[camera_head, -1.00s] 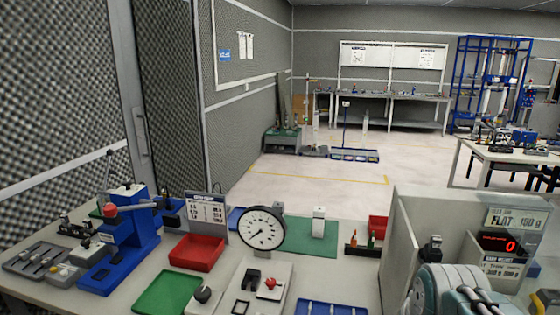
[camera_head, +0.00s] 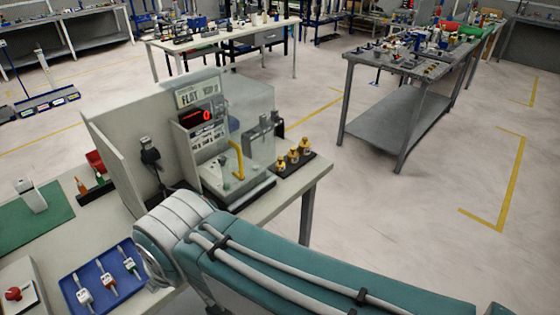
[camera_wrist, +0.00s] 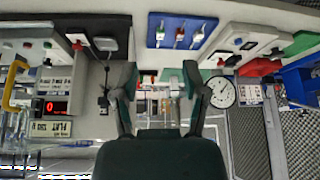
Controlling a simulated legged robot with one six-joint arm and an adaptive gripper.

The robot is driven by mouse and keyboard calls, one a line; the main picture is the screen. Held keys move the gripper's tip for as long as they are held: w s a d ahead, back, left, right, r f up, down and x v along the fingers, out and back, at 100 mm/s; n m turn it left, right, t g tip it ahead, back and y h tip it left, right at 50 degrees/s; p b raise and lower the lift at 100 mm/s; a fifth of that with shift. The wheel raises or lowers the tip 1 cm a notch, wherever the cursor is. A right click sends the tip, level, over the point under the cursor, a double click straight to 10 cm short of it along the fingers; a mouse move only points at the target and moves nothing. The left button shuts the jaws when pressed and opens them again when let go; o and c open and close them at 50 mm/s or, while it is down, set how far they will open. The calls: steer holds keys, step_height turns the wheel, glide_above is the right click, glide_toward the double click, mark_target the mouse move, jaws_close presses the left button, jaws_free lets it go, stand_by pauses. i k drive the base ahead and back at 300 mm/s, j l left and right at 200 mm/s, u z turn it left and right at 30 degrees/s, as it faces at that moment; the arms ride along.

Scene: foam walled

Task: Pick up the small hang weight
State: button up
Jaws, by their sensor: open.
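Three brass-coloured weights stand in a black holder (camera_head: 294,165) at the right end of the bench in the head view. The near weight (camera_head: 281,163), the middle weight (camera_head: 293,156) and the far weight (camera_head: 305,147) look much alike in size, so I cannot tell which is the small hang weight. I cannot make them out in the wrist view. My gripper (camera_wrist: 157,74) is open and empty in the wrist view, with its fingers well apart. In the head view my arm crosses the front, and I cannot make out the gripper there.
A tester with a red display (camera_head: 207,115) and clear guard stands left of the weights. A blue tray (camera_head: 103,280) with several tools lies at the left, beside a green mat (camera_head: 35,222). Open floor lies right of the bench. A grey table (camera_head: 385,125) stands behind.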

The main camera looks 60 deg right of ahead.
mark_target(280, 166)
steer(key=z, duration=1.8)
steer(key=i+l+u, duration=0.3)
steer(key=l, duration=0.25)
steer(key=i+l+u, duration=0.15)
steer(key=i+l, duration=0.15)
steer(key=i+l+u, duration=0.15)
steer(key=l, duration=0.2)
steer(key=i+l+u, duration=0.15)
steer(key=l, duration=0.2)
steer(key=i+l+u, duration=0.15)
steer(key=l, duration=0.25)
steer(key=i+l+u, duration=0.15)
steer(key=l, duration=0.25)
